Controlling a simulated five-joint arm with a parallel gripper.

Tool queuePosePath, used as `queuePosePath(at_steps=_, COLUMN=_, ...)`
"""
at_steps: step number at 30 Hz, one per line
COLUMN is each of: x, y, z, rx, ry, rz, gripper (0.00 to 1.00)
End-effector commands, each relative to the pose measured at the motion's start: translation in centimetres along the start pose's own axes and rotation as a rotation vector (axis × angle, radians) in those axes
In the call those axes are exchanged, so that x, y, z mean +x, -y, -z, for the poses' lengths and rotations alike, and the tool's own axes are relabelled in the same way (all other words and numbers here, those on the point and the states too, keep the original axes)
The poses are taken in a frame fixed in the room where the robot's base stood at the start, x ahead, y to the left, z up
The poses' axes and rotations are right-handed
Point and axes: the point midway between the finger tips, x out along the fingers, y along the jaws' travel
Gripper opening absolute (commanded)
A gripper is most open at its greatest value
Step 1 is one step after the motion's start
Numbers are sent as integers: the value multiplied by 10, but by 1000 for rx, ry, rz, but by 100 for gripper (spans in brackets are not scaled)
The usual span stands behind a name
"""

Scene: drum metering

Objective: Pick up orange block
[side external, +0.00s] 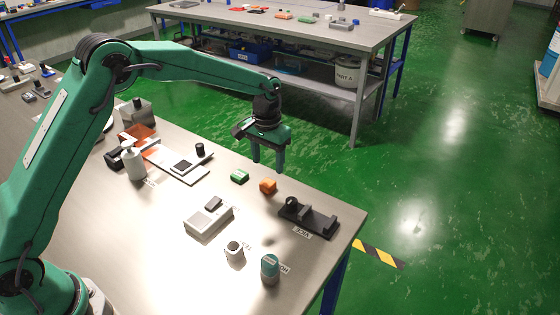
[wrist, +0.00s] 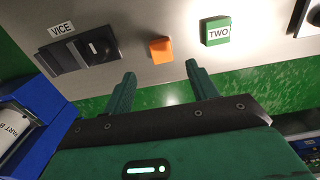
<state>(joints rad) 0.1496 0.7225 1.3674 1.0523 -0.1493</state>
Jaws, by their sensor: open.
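The orange block (side external: 268,186) lies on the steel bench near its far edge, just right of a small green block (side external: 239,176). In the wrist view the orange block (wrist: 160,50) sits beyond my fingertips, roughly centred between them. My gripper (side external: 267,167) hangs above the bench near the two blocks, its fingers pointing down. In the wrist view my gripper (wrist: 160,72) shows its two green fingers spread apart with nothing between them. The green block (wrist: 216,31) carries a label reading TWO.
A dark vice (side external: 308,216) stands right of the orange block, with a VICE label; it also shows in the wrist view (wrist: 92,48). A grey box device (side external: 208,220), a white jar (side external: 234,251) and a teal-topped container (side external: 270,268) stand nearer the camera.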

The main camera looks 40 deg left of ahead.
Motion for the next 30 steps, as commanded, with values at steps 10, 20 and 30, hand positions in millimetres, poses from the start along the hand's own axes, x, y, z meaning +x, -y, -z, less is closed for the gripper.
queuePosePath(at_steps=10, x=20, y=0, z=0, rx=0, ry=0, rz=0, gripper=58)
queuePosePath(at_steps=20, x=36, y=2, z=-1, rx=-1, ry=2, rz=0, gripper=58)
queuePosePath(at_steps=30, x=70, y=3, z=0, rx=0, ry=0, rz=0, gripper=58)
